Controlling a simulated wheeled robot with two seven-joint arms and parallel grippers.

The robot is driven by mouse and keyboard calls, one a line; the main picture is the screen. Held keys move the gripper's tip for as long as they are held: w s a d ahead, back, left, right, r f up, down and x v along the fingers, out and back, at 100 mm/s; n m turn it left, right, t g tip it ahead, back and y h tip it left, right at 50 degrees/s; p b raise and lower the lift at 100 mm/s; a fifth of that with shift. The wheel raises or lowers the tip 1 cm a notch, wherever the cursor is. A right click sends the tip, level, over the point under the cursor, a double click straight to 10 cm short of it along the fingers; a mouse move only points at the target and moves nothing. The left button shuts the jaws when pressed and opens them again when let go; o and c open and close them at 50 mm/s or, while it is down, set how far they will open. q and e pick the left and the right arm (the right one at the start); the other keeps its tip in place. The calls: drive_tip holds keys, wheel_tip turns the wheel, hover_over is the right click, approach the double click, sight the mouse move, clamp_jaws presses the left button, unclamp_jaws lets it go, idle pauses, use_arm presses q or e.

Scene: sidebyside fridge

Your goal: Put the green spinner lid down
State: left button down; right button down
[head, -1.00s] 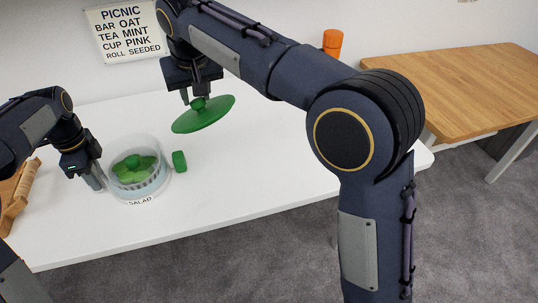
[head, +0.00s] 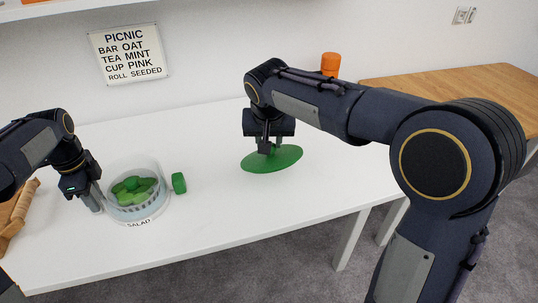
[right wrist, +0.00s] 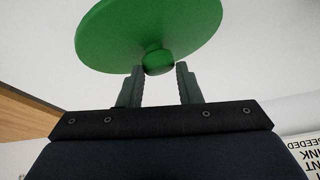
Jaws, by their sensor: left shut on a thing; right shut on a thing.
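The green spinner lid (head: 287,160) is a round disc with a knob, low over the clear white table to the right of the bowl. I cannot tell whether its edge touches the table. My right gripper (head: 269,149) is above it, shut on its knob; the right wrist view shows the knob (right wrist: 158,62) between the fingers (right wrist: 158,72). The clear spinner bowl (head: 152,207) stands on the table, uncovered, with green pieces (head: 133,190) inside. My left gripper (head: 96,197) is shut on the bowl's left wall; the exact contact is small in view.
A small green block (head: 179,183) sits just right of the bowl. A "SALAD" label (head: 138,224) is in front of it. An orange-capped container (head: 330,64) stands at the back.

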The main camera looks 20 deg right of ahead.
drive_tip(key=shift+f, duration=2)
drive_tip(key=shift+f, duration=0.1)
drive_tip(key=c, duration=1)
unclamp_jaws()
drive_tip(key=shift+c, duration=0.2)
